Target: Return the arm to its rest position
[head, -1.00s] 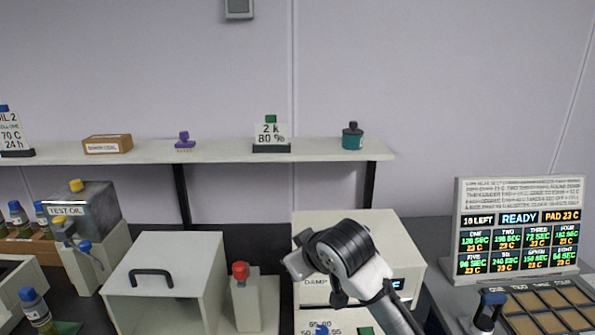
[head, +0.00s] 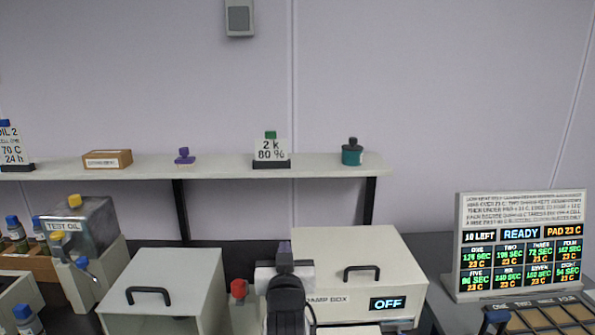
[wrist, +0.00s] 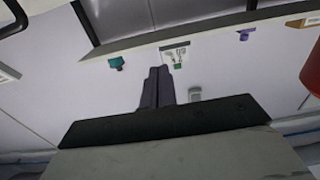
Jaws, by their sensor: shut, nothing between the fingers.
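My gripper (head: 285,249) shows at the bottom middle of the head view, upright in front of the damp box (head: 352,262). Its dark fingers stand together at the top. In the wrist view the fingers (wrist: 158,73) are closed against each other, with nothing between them. The wrist picture is upside down and shows the wall and shelf beyond the fingers. My arm hides part of the damp box's left side.
A shelf (head: 220,165) carries a box, a purple stamp, a "2 k 80 %" sign and a teal pot. A handled white box (head: 160,277) and a red-topped item (head: 239,289) stand left of my arm. The display panel (head: 520,210) reads READY at right.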

